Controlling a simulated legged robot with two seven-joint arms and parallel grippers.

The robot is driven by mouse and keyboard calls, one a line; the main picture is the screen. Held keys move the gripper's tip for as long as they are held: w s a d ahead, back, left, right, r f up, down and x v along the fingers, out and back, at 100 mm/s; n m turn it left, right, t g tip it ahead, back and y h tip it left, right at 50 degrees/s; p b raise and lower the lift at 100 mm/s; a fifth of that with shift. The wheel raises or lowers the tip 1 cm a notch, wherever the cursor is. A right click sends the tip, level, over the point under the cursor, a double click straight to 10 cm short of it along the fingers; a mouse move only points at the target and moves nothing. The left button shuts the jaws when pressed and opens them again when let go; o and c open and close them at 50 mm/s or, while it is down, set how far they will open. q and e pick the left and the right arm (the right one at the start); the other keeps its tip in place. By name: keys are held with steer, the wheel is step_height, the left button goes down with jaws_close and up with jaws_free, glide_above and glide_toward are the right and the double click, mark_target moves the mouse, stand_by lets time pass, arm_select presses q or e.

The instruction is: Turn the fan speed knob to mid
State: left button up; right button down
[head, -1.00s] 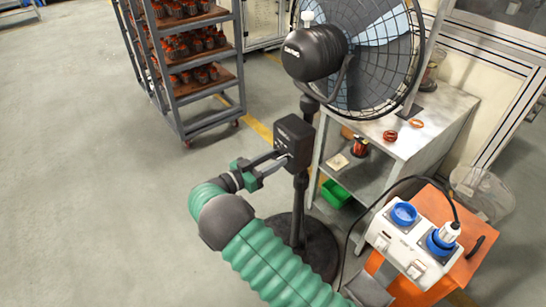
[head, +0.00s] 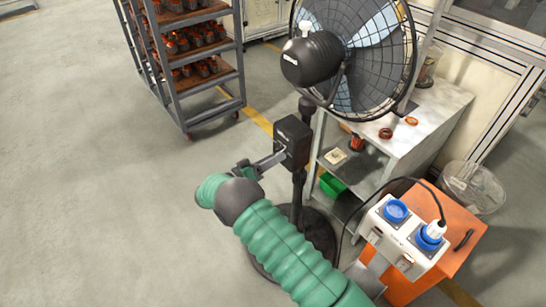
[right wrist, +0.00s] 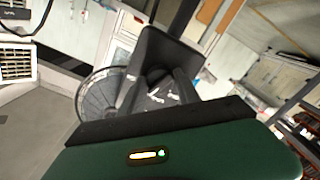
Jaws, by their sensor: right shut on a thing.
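The pedestal fan (head: 372,55) stands on a round dark base (head: 318,245). Its black control box (head: 292,142) is fixed on the pole below the motor housing (head: 312,60). My right gripper (head: 278,158) reaches the face of the box from the left. In the right wrist view the box (right wrist: 172,47) is straight ahead, and the two dark fingers (right wrist: 157,88) are shut on the small dark fan speed knob (right wrist: 156,74). The knob is mostly hidden between the fingers, and its setting cannot be read. My left gripper is not in view.
A grey rack (head: 188,95) with several coppery parts stands at the back left. A white-topped workbench (head: 440,105) is behind the fan. An orange cabinet (head: 455,225) carries a white socket box (head: 402,240) with a cable. The floor at left is clear.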

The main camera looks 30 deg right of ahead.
stand_by(0.4)
steer(key=c, duration=1.1)
jaws_free()
steer(key=shift+o, duration=1.1)
steer(key=shift+w+f, duration=0.1)
steer(key=s+a, duration=0.1)
steer(key=a, duration=1.5)
steer(key=shift+s+a, duration=0.15)
steer(key=shift+a, duration=0.25)
